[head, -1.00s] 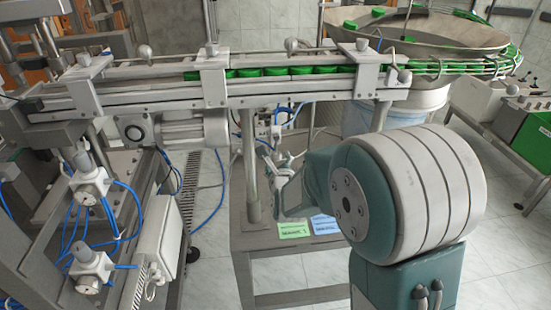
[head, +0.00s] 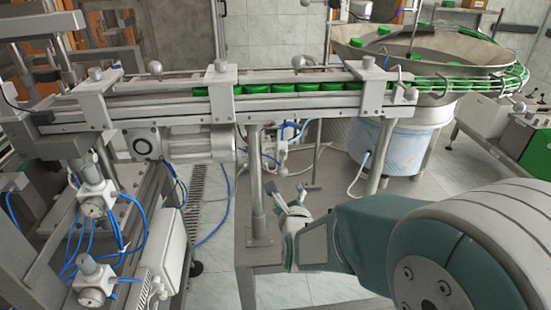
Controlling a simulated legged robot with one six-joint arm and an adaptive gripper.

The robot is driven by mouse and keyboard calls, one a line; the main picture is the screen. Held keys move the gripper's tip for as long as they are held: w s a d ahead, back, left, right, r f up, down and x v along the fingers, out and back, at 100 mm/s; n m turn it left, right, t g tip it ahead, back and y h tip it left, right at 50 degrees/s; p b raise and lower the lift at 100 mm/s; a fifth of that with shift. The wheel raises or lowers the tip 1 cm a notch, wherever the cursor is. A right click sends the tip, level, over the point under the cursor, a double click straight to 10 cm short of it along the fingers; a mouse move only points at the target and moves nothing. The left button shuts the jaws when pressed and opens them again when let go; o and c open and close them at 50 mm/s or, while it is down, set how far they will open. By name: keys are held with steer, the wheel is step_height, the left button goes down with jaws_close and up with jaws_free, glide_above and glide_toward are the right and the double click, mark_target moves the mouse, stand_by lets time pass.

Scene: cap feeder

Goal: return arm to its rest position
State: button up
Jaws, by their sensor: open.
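My gripper (head: 289,199) is at the lower middle of the head view, in front of the feeder's conveyor and just right of a grey metal post. Its fingers are spread apart and nothing shows between them. My teal and white arm reaches in from the lower right corner, with its large rounded joint close to the camera. The gripper hangs over the grey stand below the conveyor, and no contact shows.
The conveyor rail (head: 160,108) with a row of green caps (head: 285,89) crosses behind my gripper. A round cap bowl (head: 424,62) stands at the back right. Valves with blue hoses (head: 92,205) and a white box (head: 160,258) are at the left. Floor shows between them.

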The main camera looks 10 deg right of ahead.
steer(key=shift+r, duration=0.1)
steer(key=s+d+r+n+g, duration=0.2)
steer(key=s+n+g, duration=0.3)
steer(key=s+n, duration=0.7)
steer(key=s+d+r+n+g, duration=0.3)
steer(key=s+d+n+g, duration=0.1)
steer(key=s+n, duration=0.9)
steer(key=n+g, duration=0.1)
steer(key=n, duration=0.3)
steer(key=shift+d+r, duration=0.15)
steer(key=shift+d, duration=0.05)
